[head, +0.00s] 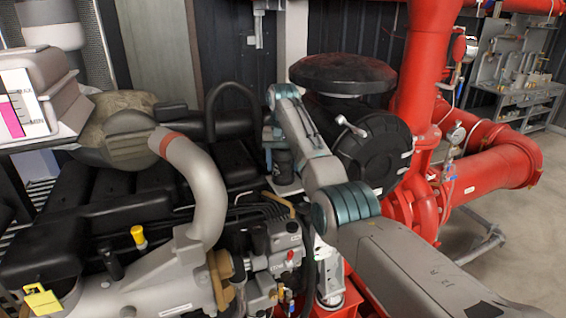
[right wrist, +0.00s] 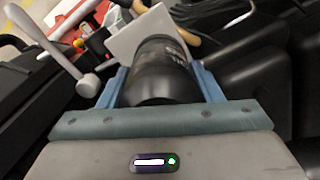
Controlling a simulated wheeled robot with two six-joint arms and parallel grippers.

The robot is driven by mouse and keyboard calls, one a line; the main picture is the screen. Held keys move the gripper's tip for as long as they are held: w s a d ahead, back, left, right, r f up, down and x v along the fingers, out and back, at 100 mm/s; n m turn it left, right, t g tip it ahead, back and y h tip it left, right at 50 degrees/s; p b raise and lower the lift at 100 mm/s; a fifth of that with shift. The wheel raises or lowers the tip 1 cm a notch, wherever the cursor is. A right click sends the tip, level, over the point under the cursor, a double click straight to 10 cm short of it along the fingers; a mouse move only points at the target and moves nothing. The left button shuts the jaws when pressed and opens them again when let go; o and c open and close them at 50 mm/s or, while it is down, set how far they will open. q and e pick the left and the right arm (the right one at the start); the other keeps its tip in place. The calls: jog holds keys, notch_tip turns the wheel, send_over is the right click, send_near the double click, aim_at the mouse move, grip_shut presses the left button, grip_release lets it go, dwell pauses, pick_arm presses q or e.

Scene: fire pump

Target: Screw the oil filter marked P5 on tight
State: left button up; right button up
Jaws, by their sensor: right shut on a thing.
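A black cylindrical filter (right wrist: 160,75) stands between the two blue fingers of my right gripper (right wrist: 163,82) in the right wrist view. The fingers touch it on both sides. Some pale print shows near its far end, but I cannot read a P5 mark. A pale flat plate (head: 288,188) lies at the filter's lower end. The filter's seat and thread are hidden. My left gripper is not in view.
A grey curved pipe (head: 205,190) rises on the left of the engine. A black round housing (head: 375,150) stands close right of my right wrist. Red pump pipes (head: 500,160) fill the right side. Open floor (head: 530,220) shows at far right.

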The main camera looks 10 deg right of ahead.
jog(key=shift+f, duration=0.1)
dwell(0.7)
jog(key=o, duration=0.4)
jog(key=c, duration=0.6)
jog(key=m, duration=0.3)
jog(key=shift+a+m, duration=0.1)
jog(key=shift+m, duration=0.2)
jog(key=shift+c, duration=0.2)
jog(key=m, duration=0.3)
jog(key=shift+m, duration=0.3)
jog(key=shift+w+m, duration=0.1)
jog(key=shift+m, duration=1.5)
